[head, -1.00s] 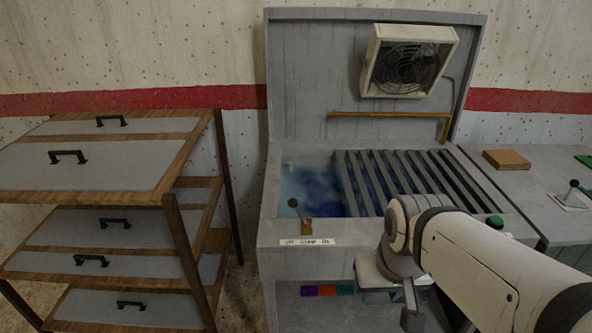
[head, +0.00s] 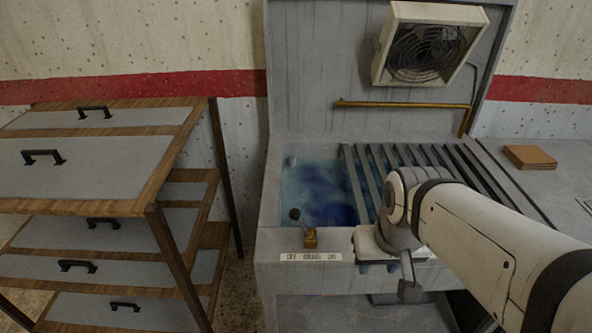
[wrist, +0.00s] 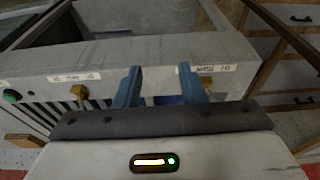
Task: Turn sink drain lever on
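The drain lever (head: 296,214) stands on a brass base (head: 310,238) at the sink's front left corner in the head view. Its dark knob tilts left, toward the OFF end of the white label (head: 310,257), which reads OFF DRAIN ON. In the wrist view my gripper (wrist: 161,86) has two blue fingers spread apart with nothing between them. A brass fitting (wrist: 206,82) by a white label (wrist: 212,68) shows just beyond the right finger there; it looks like the drain lever's base.
The sink basin (head: 277,190) holds blue water, partly under a slatted rack (head: 362,185). A fan (head: 425,50) and a brass pipe (head: 400,104) are on the back panel. A drawer unit (head: 150,208) stands left. A second brass fitting (wrist: 79,92) shows in the wrist view.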

